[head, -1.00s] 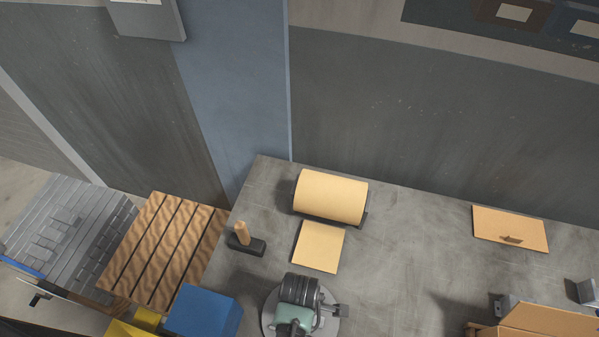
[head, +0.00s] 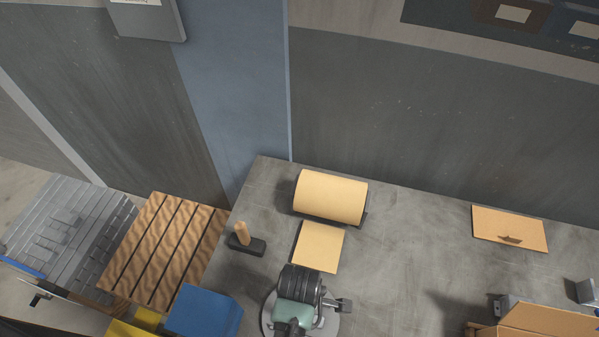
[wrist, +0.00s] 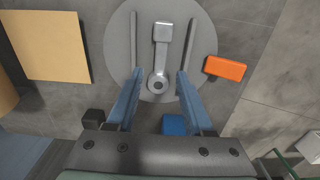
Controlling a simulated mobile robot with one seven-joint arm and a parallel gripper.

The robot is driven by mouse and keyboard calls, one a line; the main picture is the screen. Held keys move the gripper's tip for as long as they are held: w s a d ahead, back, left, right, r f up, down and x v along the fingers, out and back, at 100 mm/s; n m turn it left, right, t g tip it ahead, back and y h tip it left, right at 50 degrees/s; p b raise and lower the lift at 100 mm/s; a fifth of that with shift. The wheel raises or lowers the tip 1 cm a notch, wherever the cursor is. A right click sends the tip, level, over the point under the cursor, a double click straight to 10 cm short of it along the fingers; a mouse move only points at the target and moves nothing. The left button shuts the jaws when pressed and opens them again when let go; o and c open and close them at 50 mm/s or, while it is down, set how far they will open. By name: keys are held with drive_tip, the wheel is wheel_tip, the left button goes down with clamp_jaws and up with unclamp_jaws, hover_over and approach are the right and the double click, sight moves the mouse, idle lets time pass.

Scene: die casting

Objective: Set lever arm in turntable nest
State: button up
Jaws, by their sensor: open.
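In the wrist view the grey lever arm (wrist: 161,55) lies on the round grey turntable (wrist: 120,50), between two raised grey rails. Its square end points away from me and its ring end is nearest me. My gripper (wrist: 158,74) is open, with one blue finger on each side of the ring end and visible gaps to it. I cannot tell how high the fingertips are above the disc. In the head view my arm covers most of the turntable (head: 268,318) and hides the lever arm.
An orange block (wrist: 226,68) lies right of the turntable, and a blue object (wrist: 174,124) shows between my fingers. A tan sheet (head: 319,247), a tan roll (head: 331,196) and a black block with a wooden peg (head: 246,244) stand nearby.

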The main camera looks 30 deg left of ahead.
wheel_tip(320, 180, up, 7)
drive_tip(key=shift+r, duration=0.2)
drive_tip(key=w+r+m+t+y, duration=0.2)
drive_tip(key=w+r+m+t, duration=0.45)
drive_tip(key=w+r, duration=0.9)
drive_tip(key=w+d+r+m+t, duration=0.1)
drive_tip(key=w+r+m+t, duration=0.2)
drive_tip(key=r, duration=0.4)
drive_tip(key=w+d+r+m+t, duration=0.1)
drive_tip(key=w+r+t, duration=0.35)
drive_tip(key=r, duration=0.35)
drive_tip(key=s+d+r+m+t, duration=0.1)
drive_tip(key=d+r+m+t, duration=0.2)
drive_tip(key=r, duration=0.9)
drive_tip(key=s+d+r+m+t, duration=0.1)
drive_tip(key=d+r+m+t, duration=0.2)
drive_tip(key=r, duration=0.9)
drive_tip(key=s+d+r+m+t+h, duration=0.1)
drive_tip(key=s+r+m+t, duration=0.1)
drive_tip(key=s+r, duration=0.3)
drive_tip(key=s+d+r+m+t+h, duration=0.1)
drive_tip(key=s+r+t, duration=0.4)
drive_tip(key=r, duration=0.5)
drive_tip(key=shift+m, duration=0.85)
